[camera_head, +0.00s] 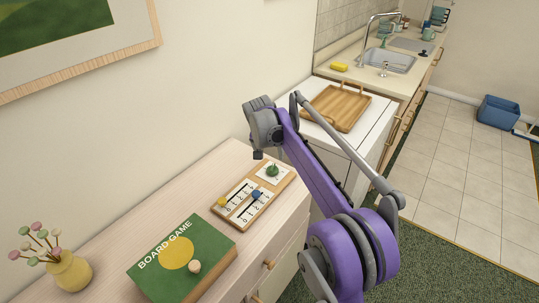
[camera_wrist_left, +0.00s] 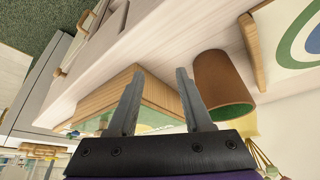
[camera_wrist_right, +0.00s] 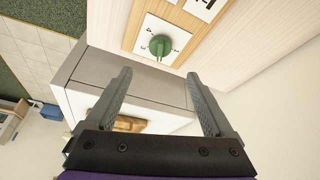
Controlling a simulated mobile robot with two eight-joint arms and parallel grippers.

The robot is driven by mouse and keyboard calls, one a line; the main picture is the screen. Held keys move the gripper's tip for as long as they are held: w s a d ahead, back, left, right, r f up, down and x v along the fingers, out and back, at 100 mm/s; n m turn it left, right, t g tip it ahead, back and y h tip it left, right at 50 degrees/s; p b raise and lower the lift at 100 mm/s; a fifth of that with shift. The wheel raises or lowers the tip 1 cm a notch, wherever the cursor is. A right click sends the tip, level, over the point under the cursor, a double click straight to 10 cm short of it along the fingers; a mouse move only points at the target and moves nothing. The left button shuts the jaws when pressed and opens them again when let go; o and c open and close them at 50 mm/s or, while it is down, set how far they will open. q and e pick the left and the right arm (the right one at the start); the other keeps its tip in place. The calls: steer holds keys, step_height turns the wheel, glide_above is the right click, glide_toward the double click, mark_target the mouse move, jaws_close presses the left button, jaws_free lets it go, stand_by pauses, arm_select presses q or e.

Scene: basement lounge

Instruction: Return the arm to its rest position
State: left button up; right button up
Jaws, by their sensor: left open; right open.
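My right arm is purple and grey and reaches up over the right end of the light wood cabinet in the head view. Its gripper (camera_head: 258,152) hangs near the back of the wooden scoreboard (camera_head: 253,196). In the right wrist view the two fingers of the right gripper (camera_wrist_right: 160,75) are apart with nothing between them. The green knob (camera_wrist_right: 160,46) of the scoreboard lies beyond them. My left gripper (camera_wrist_left: 160,73) shows only in the left wrist view, its fingers apart and empty. The left arm is not visible in the head view.
A green board game box (camera_head: 165,275) and a yellow vase (camera_head: 70,272) stand on the cabinet (camera_head: 150,215). A brown cylinder (camera_wrist_left: 222,82) is close to the left fingers. A wooden tray (camera_head: 338,108) lies on the white unit behind the right arm. Tiled floor at right is open.

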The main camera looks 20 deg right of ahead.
stand_by(0.3)
arm_select(q)
steer(key=shift+w+r+p, duration=0.1)
steer(key=shift+r+p, duration=0.25)
steer(key=shift+r, duration=0.05)
steer(key=shift+w+r, duration=0.1)
steer(key=shift+r, duration=0.2)
arm_select(e)
steer(key=s+a+r+n+y, duration=0.1)
steer(key=s+a+r+n, duration=0.1)
steer(key=s, duration=0.7)
steer(key=s+a+r+n, duration=0.1)
steer(key=s+a+r, duration=0.1)
steer(key=s, duration=0.7)
arm_select(q)
steer(key=shift+w+r+p, duration=0.2)
steer(key=shift+r+p, duration=0.6)
steer(key=shift+p, duration=0.05)
arm_select(e)
steer(key=s+a+f+n+t, duration=0.1)
steer(key=s+f, duration=0.3)
steer(key=s, duration=0.6)
steer(key=s+a+f+n+y, duration=0.1)
steer(key=s+f+n, duration=0.2)
steer(key=s, duration=0.8)
step_height(320, 180, down, 2)
steer(key=shift+a+f+t+y, duration=0.2)
steer(key=shift+a+t+y, duration=0.1)
steer(key=shift+a+t, duration=0.1)
steer(key=shift+s, duration=0.1)
